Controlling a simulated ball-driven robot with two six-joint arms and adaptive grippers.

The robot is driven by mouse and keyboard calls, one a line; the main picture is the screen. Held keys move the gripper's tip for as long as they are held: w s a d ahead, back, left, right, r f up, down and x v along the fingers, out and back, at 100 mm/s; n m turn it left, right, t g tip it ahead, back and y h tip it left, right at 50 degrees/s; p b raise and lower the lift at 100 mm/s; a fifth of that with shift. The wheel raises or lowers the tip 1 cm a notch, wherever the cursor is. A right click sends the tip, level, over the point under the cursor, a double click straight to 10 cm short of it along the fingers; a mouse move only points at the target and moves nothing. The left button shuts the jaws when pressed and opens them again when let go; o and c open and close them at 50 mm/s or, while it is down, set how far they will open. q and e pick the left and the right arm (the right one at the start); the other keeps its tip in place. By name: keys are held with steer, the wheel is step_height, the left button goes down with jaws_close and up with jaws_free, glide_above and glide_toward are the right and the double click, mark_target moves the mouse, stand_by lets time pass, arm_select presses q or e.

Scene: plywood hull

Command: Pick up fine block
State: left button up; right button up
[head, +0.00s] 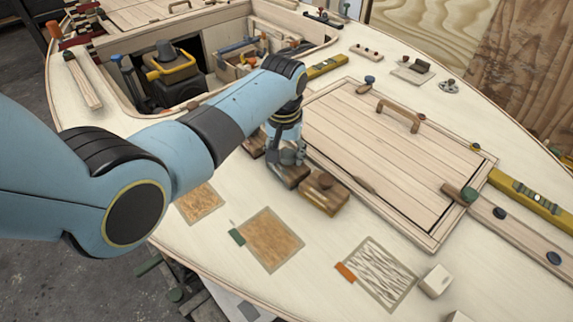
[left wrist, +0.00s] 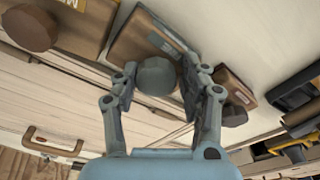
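Three sanding blocks stand in a row on the pale deck. The middle block (head: 291,179) has a grey round knob (left wrist: 156,76), and its label is too small to read. A block with a brown knob (head: 324,193) is to its right; in the left wrist view that block (left wrist: 75,35) shows part of a letter like M. The third block (head: 252,146), with a dark knob, is partly hidden behind my arm. I cannot read which one is fine. My left gripper (head: 287,152) points down over the middle block. Its fingers are apart, one on each side of the grey knob. My right gripper is not in view.
A slatted hatch (head: 380,150) with a handle lies right of the blocks. An open cockpit (head: 190,75) with tools is behind my arm. Sample patches (head: 270,240) and a white block (head: 435,281) lie in front. A yellow level (head: 535,197) is at right.

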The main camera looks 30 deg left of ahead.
mark_target(287, 152)
arm_select(q)
jaws_close()
step_height(287, 152, up, 4)
steer(key=shift+r, duration=0.1)
steer(key=s+d+r+p, duration=0.1)
steer(key=s+d+r, duration=0.2)
steer(key=s+r, duration=0.3)
steer(key=s, duration=0.5)
steer(key=shift+d+r, duration=0.15)
steer(key=shift+r, duration=0.25)
